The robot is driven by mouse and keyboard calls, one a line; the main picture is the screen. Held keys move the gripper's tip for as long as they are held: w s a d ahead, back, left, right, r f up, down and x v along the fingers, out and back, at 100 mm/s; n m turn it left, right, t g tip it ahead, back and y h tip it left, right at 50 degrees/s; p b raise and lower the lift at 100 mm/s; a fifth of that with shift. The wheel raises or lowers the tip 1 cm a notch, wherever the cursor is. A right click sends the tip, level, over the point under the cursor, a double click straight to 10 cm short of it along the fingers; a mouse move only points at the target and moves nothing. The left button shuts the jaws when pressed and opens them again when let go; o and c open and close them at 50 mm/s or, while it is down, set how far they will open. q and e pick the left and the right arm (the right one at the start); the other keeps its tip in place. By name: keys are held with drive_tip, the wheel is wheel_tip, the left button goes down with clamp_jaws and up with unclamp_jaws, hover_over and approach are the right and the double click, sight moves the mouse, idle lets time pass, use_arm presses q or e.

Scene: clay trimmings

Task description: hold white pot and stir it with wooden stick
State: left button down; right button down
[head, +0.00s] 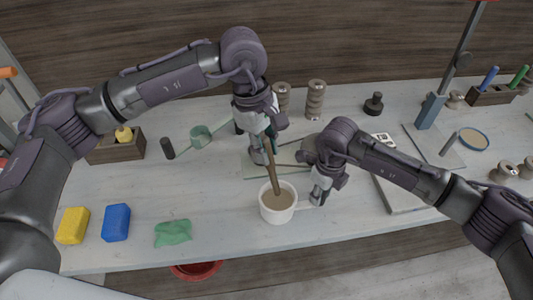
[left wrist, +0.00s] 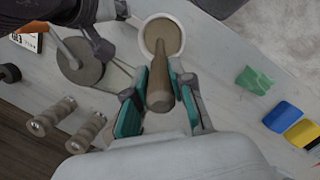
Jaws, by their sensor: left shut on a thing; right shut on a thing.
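The white pot (head: 277,214) stands near the front edge of the table with brown liquid inside. It also shows in the left wrist view (left wrist: 182,37). My right gripper (head: 317,200) is shut on the pot's handle at its right side. The wooden stick (head: 274,176) slants down into the liquid, its lower end hidden there. My left gripper (head: 266,140) is above the pot, shut on the upper part of the stick. In the left wrist view the stick (left wrist: 160,80) lies between the teal finger pads of the left gripper (left wrist: 158,108).
A green cloth (head: 173,233), a blue block (head: 116,222) and a yellow block (head: 73,226) lie left of the pot. Ribbed rollers (head: 316,99) stand behind. A grey board (head: 400,190) lies to the right. A red bowl (head: 196,270) is below the front edge.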

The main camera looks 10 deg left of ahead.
use_arm(q)
drive_tip(key=shift+r, duration=3.25)
use_arm(e)
drive_tip(key=c, duration=0.7)
unclamp_jaws()
drive_tip(key=shift+c, duration=0.2)
wheel_tip(320, 180, up, 12)
drive_tip(key=shift+r, duration=0.1)
